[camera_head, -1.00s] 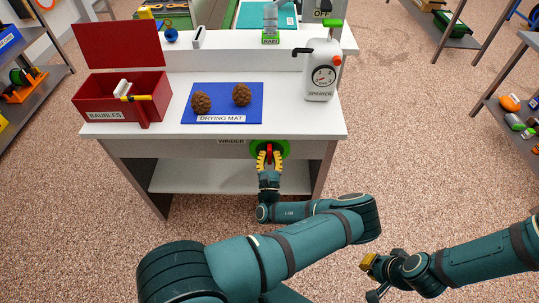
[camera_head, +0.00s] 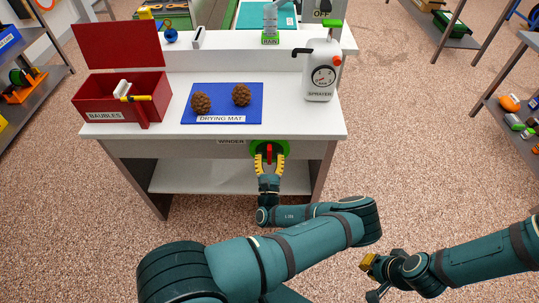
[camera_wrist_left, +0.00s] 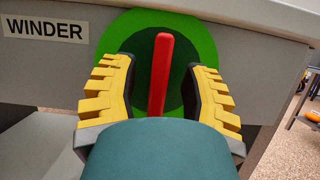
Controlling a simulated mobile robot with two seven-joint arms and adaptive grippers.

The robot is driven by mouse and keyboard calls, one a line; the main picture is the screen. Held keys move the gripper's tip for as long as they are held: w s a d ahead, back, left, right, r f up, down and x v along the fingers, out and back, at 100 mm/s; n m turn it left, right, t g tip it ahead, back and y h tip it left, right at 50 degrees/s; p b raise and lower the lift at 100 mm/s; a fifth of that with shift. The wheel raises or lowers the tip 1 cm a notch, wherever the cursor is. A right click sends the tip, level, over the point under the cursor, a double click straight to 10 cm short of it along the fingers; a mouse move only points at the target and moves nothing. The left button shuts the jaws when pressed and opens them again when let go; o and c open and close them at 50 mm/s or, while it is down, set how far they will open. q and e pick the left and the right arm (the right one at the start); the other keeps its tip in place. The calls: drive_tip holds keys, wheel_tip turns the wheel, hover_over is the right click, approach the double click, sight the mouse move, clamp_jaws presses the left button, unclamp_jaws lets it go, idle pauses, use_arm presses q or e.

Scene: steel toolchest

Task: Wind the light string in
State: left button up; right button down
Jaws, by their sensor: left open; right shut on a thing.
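The winder is a green disc (camera_head: 284,147) with a red handle bar (camera_head: 269,153) on the front of the workbench, beside a WINDER label. The handle stands upright; it also shows in the left wrist view (camera_wrist_left: 161,75). My left gripper (camera_head: 269,157) is open around the handle, one yellow finger on each side, with visible gaps in the left wrist view (camera_wrist_left: 162,85). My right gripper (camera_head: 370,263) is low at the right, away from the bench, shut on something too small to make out. I see no light string.
On the white bench top are an open red BAUBLES box (camera_head: 100,103), a blue drying mat (camera_head: 225,90) with two brown cones, and a white sprayer (camera_head: 320,75). A lower shelf (camera_head: 200,177) is empty. Floor right of the bench is clear.

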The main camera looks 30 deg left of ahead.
use_arm(q)
drive_tip(key=v, duration=1.1)
drive_tip(key=shift+r, duration=0.1)
drive_tip(key=s+d+f+n+g+h, duration=0.25)
drive_tip(key=f+n+g, duration=0.35)
drive_tip(key=n, duration=0.4)
drive_tip(key=s+d+f+n+g+h, duration=0.1)
drive_tip(key=f+n+g+h, duration=0.2)
drive_tip(key=n+g, duration=0.55)
drive_tip(key=s+d+r+n+g+h, duration=0.3)
drive_tip(key=s+d+r+n+h, duration=0.1)
drive_tip(key=d+r+n+h, duration=0.6)
drive_tip(key=d+r+n, duration=0.2)
drive_tip(key=d+n, duration=0.1)
drive_tip(key=shift+a, duration=0.15)
